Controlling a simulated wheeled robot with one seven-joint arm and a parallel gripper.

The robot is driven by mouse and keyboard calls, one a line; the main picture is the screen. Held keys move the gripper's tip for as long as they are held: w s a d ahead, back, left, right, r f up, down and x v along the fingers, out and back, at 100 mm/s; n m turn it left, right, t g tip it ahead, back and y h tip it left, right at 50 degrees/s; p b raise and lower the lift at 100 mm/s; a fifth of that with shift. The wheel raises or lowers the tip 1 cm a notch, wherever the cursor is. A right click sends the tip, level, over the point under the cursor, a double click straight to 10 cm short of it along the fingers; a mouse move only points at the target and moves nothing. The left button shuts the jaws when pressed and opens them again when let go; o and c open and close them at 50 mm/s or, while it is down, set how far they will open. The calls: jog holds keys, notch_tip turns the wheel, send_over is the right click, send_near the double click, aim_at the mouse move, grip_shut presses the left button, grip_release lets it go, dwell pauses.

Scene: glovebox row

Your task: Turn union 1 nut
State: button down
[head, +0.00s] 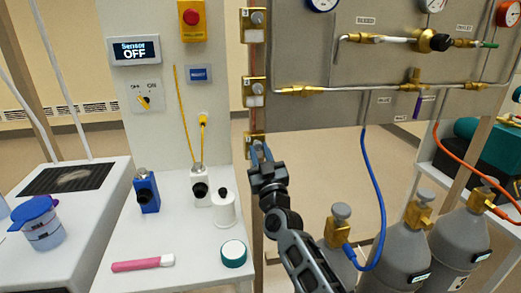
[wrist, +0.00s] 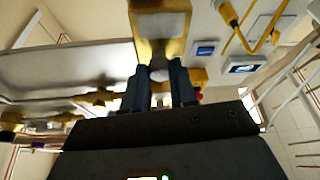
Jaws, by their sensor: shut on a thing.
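My gripper (head: 259,152) is at the lowest brass block (head: 253,141) on the narrow post left of the grey panel. In the wrist view my gripper (wrist: 160,85) has its two dark fingers on either side of a small grey knob (wrist: 160,71), which sticks out from a brass block with a pale label (wrist: 160,25). It is shut on this knob. Brass fittings sit on the panel's pipes: one at the lower pipe's left end (head: 297,91) and one on the upper pipe (head: 364,38). The labels are too small to read, so I cannot tell which is union 1.
Two more brass blocks (head: 254,24) (head: 254,91) sit higher on the post. The grey panel (head: 290,55) carries gauges. A white bench (head: 185,258) with bottles stands at left.

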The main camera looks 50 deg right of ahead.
jog(key=m+h+p, duration=0.1)
jog(key=m, duration=0.1)
jog(key=m+g+h+p, duration=0.1)
jog(key=m+p, duration=0.1)
jog(key=shift+w+a+r, duration=0.1)
jog(key=shift+a+r, duration=0.05)
jog(key=shift+r, duration=0.05)
jog(key=shift+f+m+g+h+p, duration=0.1)
jog(key=shift+m+g+h+p, duration=0.3)
jog(key=shift+m, duration=0.4)
jog(key=shift+f+m+g+h+p, duration=0.1)
jog(key=shift+m+g+h+p, duration=0.1)
jog(key=shift+m+p, duration=0.45)
jog(key=shift+m, duration=0.35)
jog(key=c, duration=0.9)
grip_release()
jog(key=v, duration=0.8)
jog(key=shift+b, duration=0.35)
